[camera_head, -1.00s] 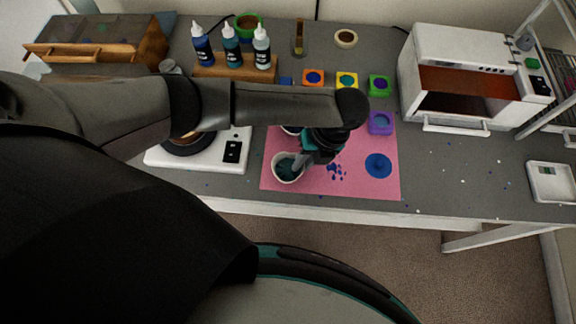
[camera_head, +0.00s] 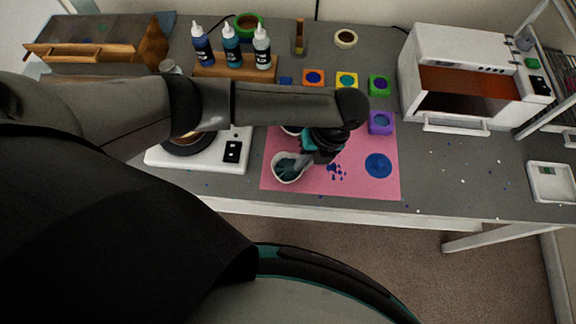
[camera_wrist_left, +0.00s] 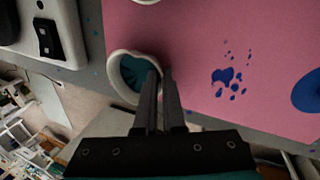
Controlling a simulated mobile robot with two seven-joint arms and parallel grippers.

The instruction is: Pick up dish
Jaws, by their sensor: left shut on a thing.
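A small white dish (camera_head: 277,175) with teal inside stands at the lower left of the pink mat (camera_head: 345,187), near the table's front edge. It also shows in the left wrist view (camera_wrist_left: 114,70). My left gripper (camera_head: 302,165) reaches down at the dish's right side and is shut on its rim. In the left wrist view the two fingers (camera_wrist_left: 161,92) are close together over the right rim. A second white dish (camera_head: 291,130) is mostly hidden behind my left arm. My right gripper is not in view.
A white hot plate or scale (camera_head: 235,153) stands left of the mat. Blue splashes (camera_head: 336,171) and a blue disc (camera_head: 378,165) lie on the mat. Colored molds (camera_head: 380,123) and bottles (camera_head: 262,48) stand behind. A white oven (camera_head: 465,70) is at right.

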